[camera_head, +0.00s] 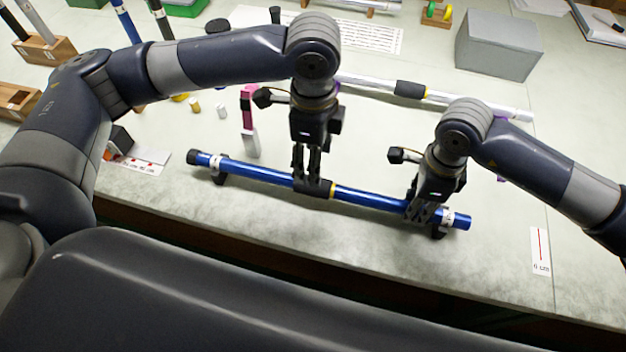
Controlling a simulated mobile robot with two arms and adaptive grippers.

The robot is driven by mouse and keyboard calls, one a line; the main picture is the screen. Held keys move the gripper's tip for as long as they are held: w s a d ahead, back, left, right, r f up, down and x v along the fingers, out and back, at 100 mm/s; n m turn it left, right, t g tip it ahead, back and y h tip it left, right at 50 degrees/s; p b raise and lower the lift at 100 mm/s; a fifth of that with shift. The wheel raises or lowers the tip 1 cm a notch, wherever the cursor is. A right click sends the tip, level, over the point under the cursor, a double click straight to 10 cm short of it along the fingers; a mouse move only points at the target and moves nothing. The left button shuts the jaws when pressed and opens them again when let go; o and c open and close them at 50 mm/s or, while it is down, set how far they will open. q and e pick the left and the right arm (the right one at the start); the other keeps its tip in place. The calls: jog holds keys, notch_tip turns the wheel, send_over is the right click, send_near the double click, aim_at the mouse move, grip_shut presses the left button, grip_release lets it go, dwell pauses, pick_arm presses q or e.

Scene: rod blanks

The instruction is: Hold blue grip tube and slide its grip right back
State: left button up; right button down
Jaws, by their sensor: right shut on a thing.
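The blue grip tube (370,199) lies roughly level on two black supports near the table's front edge, with a black cap at its left end and a pale band near its right end. Its black grip (319,189) sits near the tube's middle, beside a thin yellow ring. My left gripper (306,179) points down at the grip, its fingers close to it; whether they close on it is hidden. My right gripper (421,213) is shut on the blue tube near its right end, just left of the pale band.
A silver rod with a black grip (411,89) lies behind. A grey box (498,45) stands at the back right. A pink and white upright piece (249,120) stands behind the tube. A red-marked label (540,251) lies at the right front. Wooden blocks (45,50) stand at the left.

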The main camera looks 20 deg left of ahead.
pick_arm(q)
notch_tip(320, 180, down, 9)
jog(key=shift+f, duration=0.2)
jog(key=shift+c, duration=0.6)
